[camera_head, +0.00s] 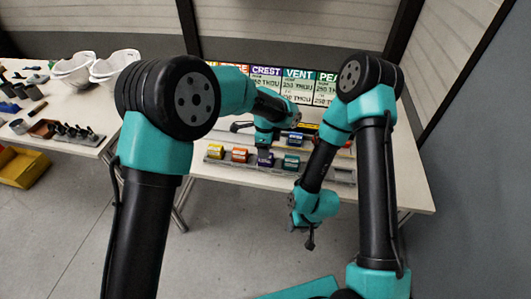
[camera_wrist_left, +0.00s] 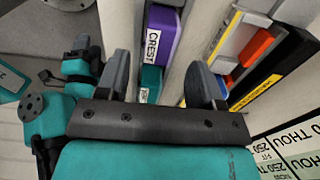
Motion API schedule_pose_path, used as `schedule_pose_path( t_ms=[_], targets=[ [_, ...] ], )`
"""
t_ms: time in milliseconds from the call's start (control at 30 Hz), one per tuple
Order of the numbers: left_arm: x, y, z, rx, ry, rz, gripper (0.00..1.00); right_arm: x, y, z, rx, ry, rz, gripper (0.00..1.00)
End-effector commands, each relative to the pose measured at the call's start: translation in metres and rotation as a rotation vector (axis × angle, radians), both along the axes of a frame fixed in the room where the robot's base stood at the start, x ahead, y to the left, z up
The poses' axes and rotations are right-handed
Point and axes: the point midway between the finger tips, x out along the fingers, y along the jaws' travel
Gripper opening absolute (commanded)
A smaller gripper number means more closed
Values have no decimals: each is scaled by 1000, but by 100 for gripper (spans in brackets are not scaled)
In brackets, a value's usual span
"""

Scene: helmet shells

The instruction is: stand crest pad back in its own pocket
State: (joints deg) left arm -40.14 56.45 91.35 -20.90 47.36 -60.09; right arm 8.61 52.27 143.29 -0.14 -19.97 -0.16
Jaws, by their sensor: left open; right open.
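The purple crest pad (camera_head: 265,159) sits in the row of coloured pads on the table, between an orange and a teal one. In the left wrist view the purple pad (camera_wrist_left: 164,38) shows its white CREST label, beyond and between my fingers. My left gripper (camera_head: 264,147) is just above the purple pad, open and empty; its two fingers show apart in the left wrist view (camera_wrist_left: 160,76). I cannot tell whether the pad is seated in a pocket. My right gripper (camera_head: 309,242) hangs open and empty in front of the table.
A grey rack (camera_head: 342,176) holds the yellow (camera_head: 215,152), orange (camera_head: 239,155) and teal (camera_head: 291,162) pads. A blue block (camera_head: 295,138) is farther back. Label cards (camera_head: 298,88) stand behind. White helmet shells (camera_head: 112,66) are on the left table.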

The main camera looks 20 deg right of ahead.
Motion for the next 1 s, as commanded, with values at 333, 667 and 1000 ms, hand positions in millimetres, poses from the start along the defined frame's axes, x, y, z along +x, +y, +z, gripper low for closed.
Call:
schedule_pose_path(
  t_ms=[333,667,1000],
  targets=[
    [0,0,62,-2,-1,1,61,0,0,0,0,0,0,43],
    [0,0,75,0,1,1,61,0,0,0,0,0,0,43],
    [0,0,74,0,1,1,61,0,0,0,0,0,0,43]
  ],
)
